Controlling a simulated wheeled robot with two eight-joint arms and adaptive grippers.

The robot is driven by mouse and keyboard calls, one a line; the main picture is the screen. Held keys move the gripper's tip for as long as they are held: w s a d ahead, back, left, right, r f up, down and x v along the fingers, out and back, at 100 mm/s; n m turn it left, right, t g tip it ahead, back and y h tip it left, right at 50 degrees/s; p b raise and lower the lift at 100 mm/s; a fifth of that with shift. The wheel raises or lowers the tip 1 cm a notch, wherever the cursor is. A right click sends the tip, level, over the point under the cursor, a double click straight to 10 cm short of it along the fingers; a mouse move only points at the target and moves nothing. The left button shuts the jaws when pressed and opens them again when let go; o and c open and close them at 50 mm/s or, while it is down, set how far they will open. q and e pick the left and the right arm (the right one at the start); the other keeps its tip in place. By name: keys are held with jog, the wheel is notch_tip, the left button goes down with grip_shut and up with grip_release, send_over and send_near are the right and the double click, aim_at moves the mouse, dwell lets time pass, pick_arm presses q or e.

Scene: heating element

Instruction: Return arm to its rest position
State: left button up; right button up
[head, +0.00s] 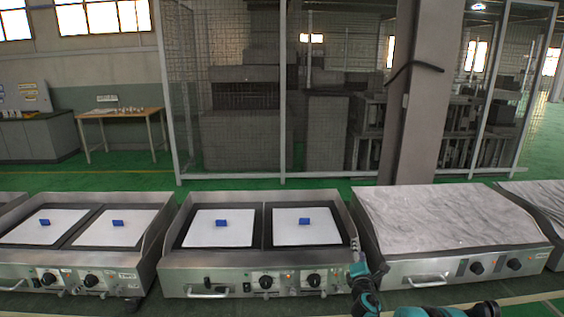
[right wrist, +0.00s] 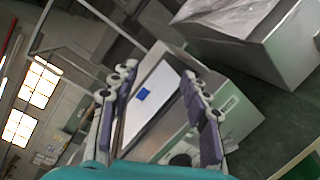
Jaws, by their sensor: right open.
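My right gripper (head: 355,250) is raised in front of the right end of the middle heating unit (head: 225,272). In the right wrist view its two purple-padded fingers (right wrist: 158,72) are spread apart with nothing between them. Beyond them show a white plate (right wrist: 158,112) and a small blue block (right wrist: 143,94). In the head view the middle unit holds two white plates, each with a blue block (head: 221,223) (head: 305,221) on it. My gripper appears apart from the blocks; whether it touches the unit's side wall I cannot tell. My left gripper is out of view.
A similar unit (head: 70,272) with two plates and blue blocks stands at left. A unit with a grey marbled top (head: 450,215) stands at right. A wooden table (head: 120,113), a mesh fence and a pillar (head: 420,90) stand behind. Green floor between is clear.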

jog(key=s+r+m+g+h, duration=0.1)
jog(key=s+r+m+g, duration=0.1)
jog(key=s+r+m, duration=0.3)
jog(key=s+r+m+g, duration=0.1)
jog(key=s+m, duration=0.3)
jog(key=s, duration=0.4)
jog(key=s+r+m+g+h, duration=0.1)
jog(key=s+r+m+g, duration=0.1)
jog(key=s+r+m, duration=0.3)
jog(key=s+a+f+m+g+y, duration=0.1)
jog(key=s+a+f+m, duration=0.1)
jog(key=s, duration=0.7)
jog(key=s+a+f+m+g+y, duration=0.2)
jog(key=s+a+f+m, duration=0.1)
jog(key=s, duration=0.6)
jog(key=s+a+f+m+g+y, duration=0.2)
jog(key=s+a+f, duration=0.2)
jog(key=s+f, duration=0.2)
jog(key=s, duration=0.2)
jog(key=shift+s+a+m, duration=0.25)
jog(key=shift+s+m, duration=0.05)
jog(key=shift+s, duration=0.1)
jog(key=shift+r, duration=0.1)
